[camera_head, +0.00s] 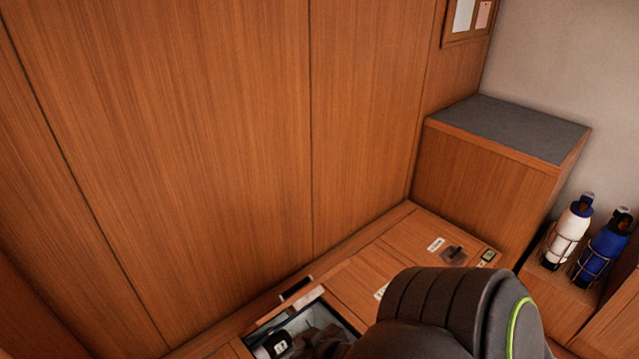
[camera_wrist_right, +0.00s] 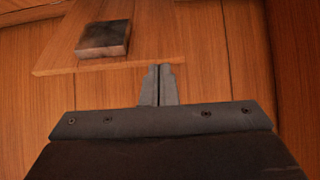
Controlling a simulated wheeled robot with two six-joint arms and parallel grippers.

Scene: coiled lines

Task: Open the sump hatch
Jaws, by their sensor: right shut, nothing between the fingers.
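In the head view, a wooden bench top or floor has panels set into it. One panel (camera_head: 408,248) carries a white label and a small dark fitting (camera_head: 454,254). Nearer me is an open compartment (camera_head: 347,314) with dark and white items inside. I cannot tell which of these is the sump hatch. In the right wrist view, a wooden board (camera_wrist_right: 160,48) with a dark block (camera_wrist_right: 103,38) on it stands out from the wood behind. My right gripper (camera_wrist_right: 160,69) is shut and empty, its tips at the board's lower edge; contact is unclear. My left gripper is out of view.
A wooden cabinet with a grey top (camera_head: 515,128) stands at the back right. A white bottle (camera_head: 566,236) and a blue bottle (camera_head: 602,250) sit in wire holders beside it. A tall wooden wall (camera_head: 200,150) closes off the left and back. My right arm hides the front right.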

